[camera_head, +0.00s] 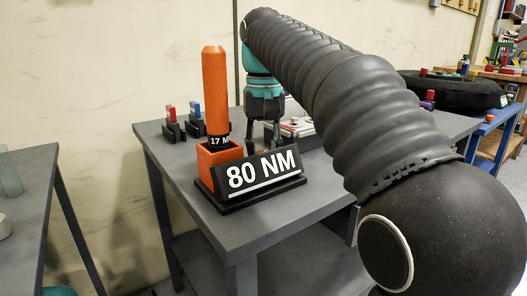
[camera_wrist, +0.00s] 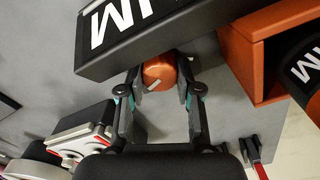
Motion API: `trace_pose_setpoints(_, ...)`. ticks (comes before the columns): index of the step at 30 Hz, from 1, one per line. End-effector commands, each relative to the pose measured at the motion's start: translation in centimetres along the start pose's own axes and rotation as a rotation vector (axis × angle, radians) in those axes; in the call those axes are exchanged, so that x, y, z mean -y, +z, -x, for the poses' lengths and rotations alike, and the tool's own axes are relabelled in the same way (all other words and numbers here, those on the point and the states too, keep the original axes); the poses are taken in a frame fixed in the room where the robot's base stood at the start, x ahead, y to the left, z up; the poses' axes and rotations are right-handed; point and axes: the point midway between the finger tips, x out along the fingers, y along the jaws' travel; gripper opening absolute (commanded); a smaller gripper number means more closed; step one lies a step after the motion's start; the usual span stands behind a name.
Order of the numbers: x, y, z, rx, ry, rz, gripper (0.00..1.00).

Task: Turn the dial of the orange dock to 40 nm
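The orange dock (camera_head: 219,152) stands on the grey table with a black sign (camera_head: 262,172) reading "80 NM" in front. An upright tool with an orange handle (camera_head: 215,90) sits in its holder; its black band partly reads "17". The orange dial (camera_wrist: 158,73), with a white mark, shows behind the sign in the wrist view; the head view hides it. My gripper (camera_wrist: 160,78) has one finger on each side of the dial, its tips very close to it. I cannot tell whether they touch it. In the head view my gripper (camera_head: 264,133) points down behind the sign.
Small holders with red (camera_head: 171,113) and blue (camera_head: 195,108) tops stand at the table's back left. A white-and-red device (camera_wrist: 80,144) lies close beside my gripper. A black tire (camera_head: 455,93) rests on a blue bench at right. The table's front left is clear.

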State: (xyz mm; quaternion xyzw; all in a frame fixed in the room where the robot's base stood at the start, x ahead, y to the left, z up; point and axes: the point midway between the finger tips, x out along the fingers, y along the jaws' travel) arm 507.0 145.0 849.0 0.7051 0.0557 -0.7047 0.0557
Motion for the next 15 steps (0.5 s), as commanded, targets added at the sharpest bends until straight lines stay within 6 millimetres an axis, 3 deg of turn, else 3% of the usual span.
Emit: trace_pose_setpoints(15,0.06,0.0,0.28,0.003,0.0,0.106,0.0)
